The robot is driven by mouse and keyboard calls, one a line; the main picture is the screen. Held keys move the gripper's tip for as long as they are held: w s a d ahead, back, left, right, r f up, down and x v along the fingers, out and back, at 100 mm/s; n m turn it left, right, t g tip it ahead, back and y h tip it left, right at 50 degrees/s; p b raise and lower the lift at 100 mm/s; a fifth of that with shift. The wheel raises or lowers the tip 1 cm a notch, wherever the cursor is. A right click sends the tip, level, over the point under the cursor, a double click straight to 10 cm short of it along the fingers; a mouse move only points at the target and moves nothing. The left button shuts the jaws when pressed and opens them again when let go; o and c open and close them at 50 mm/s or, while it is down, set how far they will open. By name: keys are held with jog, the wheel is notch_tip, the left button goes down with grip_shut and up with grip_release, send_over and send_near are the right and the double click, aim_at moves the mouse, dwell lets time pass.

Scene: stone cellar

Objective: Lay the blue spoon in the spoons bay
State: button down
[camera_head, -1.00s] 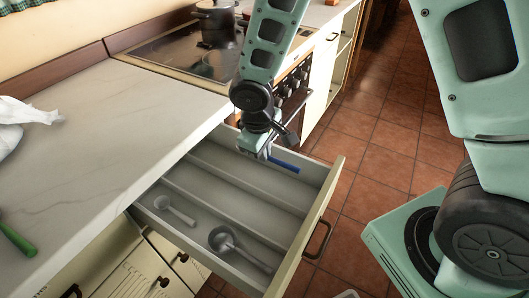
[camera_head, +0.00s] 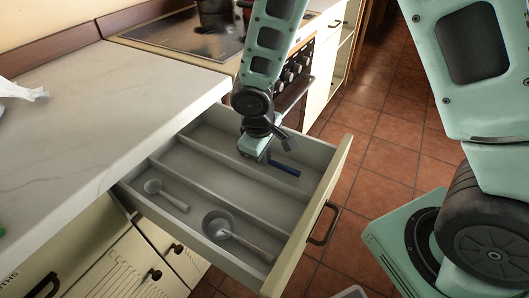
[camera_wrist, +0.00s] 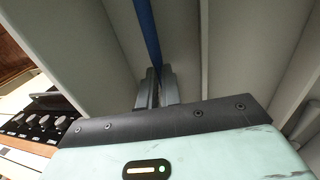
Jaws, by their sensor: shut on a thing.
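My gripper (camera_head: 264,157) is over the open drawer (camera_head: 337,165), shut on the blue spoon (camera_head: 284,169). In the head view only a short blue length shows beside the jaws; the rest is hidden. In the wrist view my gripper (camera_wrist: 157,92) grips the blue spoon (camera_wrist: 146,28), which runs up out of the picture, roughly along the pale dividers. The drawer is split into long bays by dividers (camera_head: 236,180). The nearest bay holds a grey spoon (camera_head: 166,194) and a grey ladle (camera_head: 235,235). I cannot tell whether the blue spoon touches the drawer floor.
A pale worktop (camera_head: 110,110) lies to the left of the drawer, with a white crumpled thing (camera_head: 18,91) at its edge. A stove (camera_head: 180,38) with a dark pot (camera_head: 216,14) stands behind. Tiled floor (camera_head: 380,160) is open to the right.

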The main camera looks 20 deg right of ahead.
jog(key=c, duration=1.2)
grip_release()
jog(key=shift+f, duration=0.1)
notch_tip(320, 180, up, 9)
jog(key=p, duration=0.7)
jog(key=shift+p, duration=0.3)
jog(key=s+a+r, duration=0.1)
jog(key=s+r, duration=0.4)
jog(key=s, duration=0.1)
jog(key=s+a+r+y+p, duration=0.1)
jog(key=s+a+r, duration=0.1)
jog(key=s+r, duration=0.3)
jog(key=s+a+r+g+y+p, duration=0.1)
jog(key=s+a+r, duration=0.1)
jog(key=s+r, duration=0.3)
jog(key=shift+s+a+r, duration=0.1)
jog(key=shift+s+r, duration=0.1)
jog(key=shift+s, duration=0.95)
jog(key=shift+s+a+r, duration=0.1)
jog(key=shift+s+r, duration=0.05)
jog(key=shift+s, duration=0.95)
